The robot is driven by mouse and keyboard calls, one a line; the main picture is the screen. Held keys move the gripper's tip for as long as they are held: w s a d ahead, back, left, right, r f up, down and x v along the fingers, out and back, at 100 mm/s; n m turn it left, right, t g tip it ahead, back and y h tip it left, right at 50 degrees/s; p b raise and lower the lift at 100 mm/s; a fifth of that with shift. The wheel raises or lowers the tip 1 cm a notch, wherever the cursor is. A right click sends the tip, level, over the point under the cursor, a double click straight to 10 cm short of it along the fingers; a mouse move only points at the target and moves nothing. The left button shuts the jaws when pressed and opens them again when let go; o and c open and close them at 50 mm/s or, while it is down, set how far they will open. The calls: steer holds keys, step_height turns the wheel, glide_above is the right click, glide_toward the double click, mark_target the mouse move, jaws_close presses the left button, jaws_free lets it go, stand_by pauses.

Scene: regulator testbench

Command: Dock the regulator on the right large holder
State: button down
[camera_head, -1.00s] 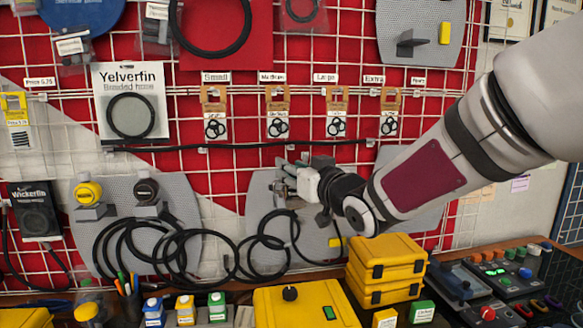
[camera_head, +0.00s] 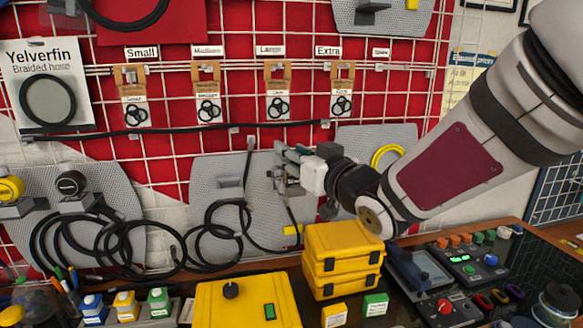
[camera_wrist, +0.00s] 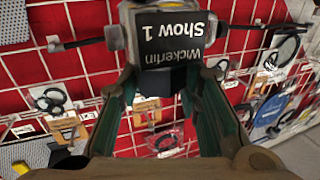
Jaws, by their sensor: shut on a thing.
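A grey bracket holder (camera_head: 230,187) on the middle panel looks empty. The regulator is apart from it.
A yellow knob (camera_head: 10,188) and a black knob (camera_head: 71,183) sit on the left panel's brackets. Coiled black hoses hang between panels. Yellow cases (camera_head: 342,250) stand below my gripper. A yellow hose ring (camera_head: 387,155) hangs on the right panel, partly behind my arm.

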steer(key=shift+w+a+f+p, duration=0.1)
steer(key=shift+w+f+p, duration=0.45)
steer(key=shift+w, duration=1.95)
steer(key=shift+w+a+f+p, duration=0.15)
steer(key=shift+w+f, duration=0.9)
steer(key=shift+w, duration=1.4)
steer(key=shift+w+a+f+p, duration=0.15)
steer(key=shift+w+f, duration=0.65)
steer(key=shift+w, duration=1.7)
steer(key=shift+f, duration=0.1)
steer(key=c, duration=1.2)
jaws_free()
steer(key=shift+f, duration=0.15)
steer(key=shift+o, duration=0.2)
